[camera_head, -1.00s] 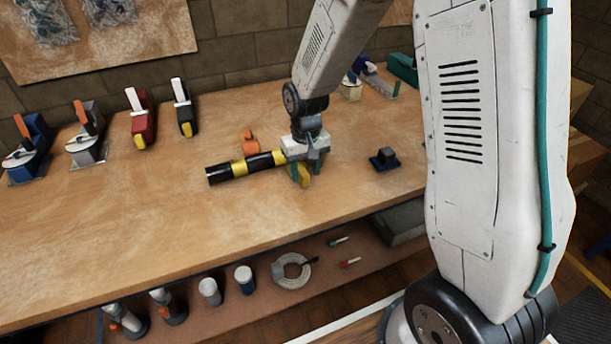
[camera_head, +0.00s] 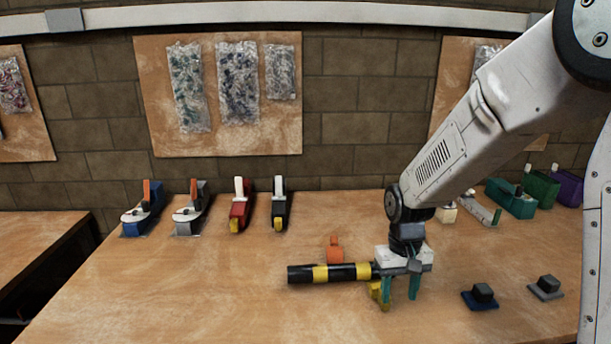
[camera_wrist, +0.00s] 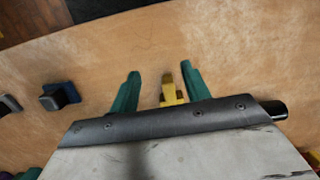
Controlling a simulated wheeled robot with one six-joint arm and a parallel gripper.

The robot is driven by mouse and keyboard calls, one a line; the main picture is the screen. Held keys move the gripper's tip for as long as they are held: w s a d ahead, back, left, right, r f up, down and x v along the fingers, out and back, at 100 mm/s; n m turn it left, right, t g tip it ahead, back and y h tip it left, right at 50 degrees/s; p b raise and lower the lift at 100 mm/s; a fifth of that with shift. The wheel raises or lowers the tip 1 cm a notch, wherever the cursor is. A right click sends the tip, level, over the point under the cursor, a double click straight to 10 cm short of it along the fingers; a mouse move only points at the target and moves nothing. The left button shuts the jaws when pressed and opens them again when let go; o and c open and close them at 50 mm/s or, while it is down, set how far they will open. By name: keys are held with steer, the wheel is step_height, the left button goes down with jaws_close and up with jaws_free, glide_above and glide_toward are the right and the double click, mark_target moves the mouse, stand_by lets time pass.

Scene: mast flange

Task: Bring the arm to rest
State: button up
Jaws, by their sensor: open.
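My gripper (camera_head: 400,291) is at the end of my arm over the wooden bench (camera_head: 190,290), right of centre in the head view. Its two teal fingers point down, apart, and also show in the wrist view (camera_wrist: 160,76). A yellow piece (camera_head: 379,292) is close to the left finger; in the wrist view it shows between the fingers, nearer the right one (camera_wrist: 170,93). Whether they touch I cannot tell. A black and yellow striped cylinder (camera_head: 330,273) reaches left from beside my gripper; its right end is hidden.
An orange item (camera_head: 335,249) is behind the cylinder. Blue (camera_head: 479,297) and grey (camera_head: 545,288) blocks are at right. Several clamp-like tools, including a red one (camera_head: 240,206), line the back. The brick wall (camera_head: 350,90) closes the rear. The bench's front left is clear.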

steer(key=s+d+r+t, duration=0.1)
steer(key=s+r, duration=0.8)
steer(key=s, duration=0.3)
steer(key=s+d+r+t, duration=0.1)
steer(key=s+r+t, duration=0.1)
steer(key=s+r, duration=0.7)
steer(key=s, duration=0.2)
steer(key=shift+s+d, duration=0.35)
